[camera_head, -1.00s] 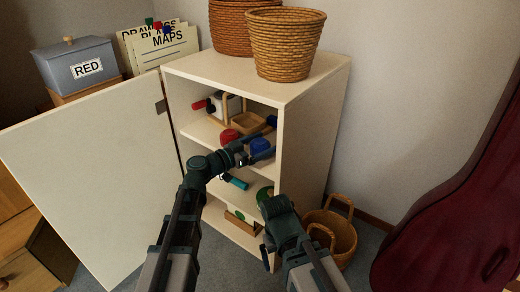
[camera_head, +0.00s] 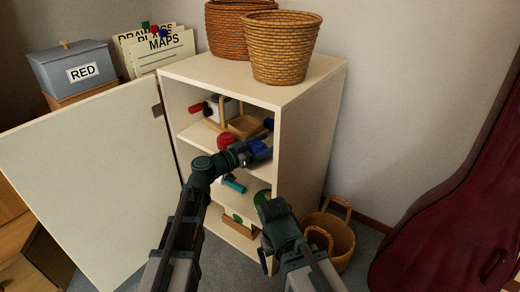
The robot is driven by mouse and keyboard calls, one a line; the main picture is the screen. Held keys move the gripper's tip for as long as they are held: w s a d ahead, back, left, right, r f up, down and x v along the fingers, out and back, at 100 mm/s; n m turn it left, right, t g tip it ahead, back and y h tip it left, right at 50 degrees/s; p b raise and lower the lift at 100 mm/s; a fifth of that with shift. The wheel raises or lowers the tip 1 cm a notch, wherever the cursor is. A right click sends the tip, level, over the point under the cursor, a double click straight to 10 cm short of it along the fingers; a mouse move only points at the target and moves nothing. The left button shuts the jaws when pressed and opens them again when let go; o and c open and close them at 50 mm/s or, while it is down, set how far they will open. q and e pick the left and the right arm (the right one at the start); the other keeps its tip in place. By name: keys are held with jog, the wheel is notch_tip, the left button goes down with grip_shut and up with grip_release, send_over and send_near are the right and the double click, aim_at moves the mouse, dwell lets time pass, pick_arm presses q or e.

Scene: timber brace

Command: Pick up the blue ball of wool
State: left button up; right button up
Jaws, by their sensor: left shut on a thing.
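The blue ball of wool (camera_head: 257,146) is on the middle level of the open white cabinet, partly hidden by my left gripper. My left gripper (camera_head: 254,152) reaches into the cabinet and is shut on the blue ball. A red ball (camera_head: 227,141) sits just left of it, close to the gripper. My right arm is in front of the cabinet's lower right part; its fingertips are too hidden to judge.
The cabinet (camera_head: 310,150) has its door (camera_head: 90,180) swung open to the left. A wooden tray (camera_head: 245,126) stands behind the balls. A teal cylinder (camera_head: 234,184) lies on a lower shelf. A wicker basket (camera_head: 332,236) stands on the floor at right.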

pick_arm(q)
notch_tip(320, 180, up, 10)
jog(key=p, duration=1)
